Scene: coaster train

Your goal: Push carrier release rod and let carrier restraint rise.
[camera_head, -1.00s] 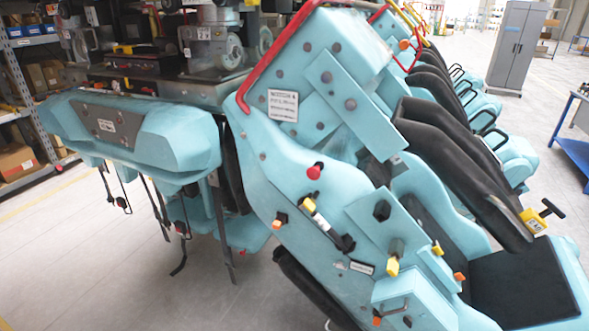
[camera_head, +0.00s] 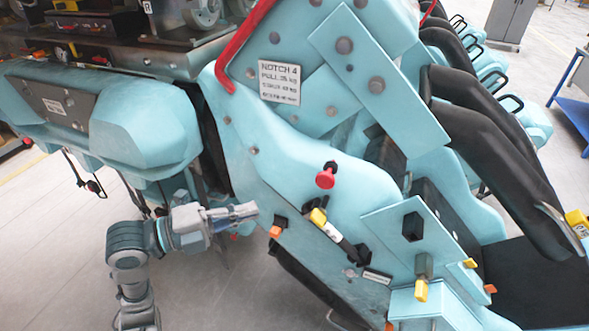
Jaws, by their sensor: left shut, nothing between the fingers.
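The teal carrier (camera_head: 340,122) fills the middle, with a white label plate reading "NOTCH 4" (camera_head: 279,82). A red knob (camera_head: 325,178) sticks out of its side panel. Below it lies a slanted rod with a yellow end and black lower part (camera_head: 332,230). I cannot tell for sure which is the release rod. The black padded restraint (camera_head: 495,150) lies slanted down over the black seat (camera_head: 525,278) at right. My left gripper (camera_head: 252,209) is shut and empty, pointing right, left of the rod and seemingly apart from the panel. My right gripper is out of view.
A red bar (camera_head: 243,45) edges the carrier's upper left. Another teal body (camera_head: 140,135) with hanging straps stands at left. Orange and yellow fittings (camera_head: 421,290) jut from the lower panel. A blue-framed table (camera_head: 575,100) stands far right. Grey floor (camera_head: 60,240) is clear at lower left.

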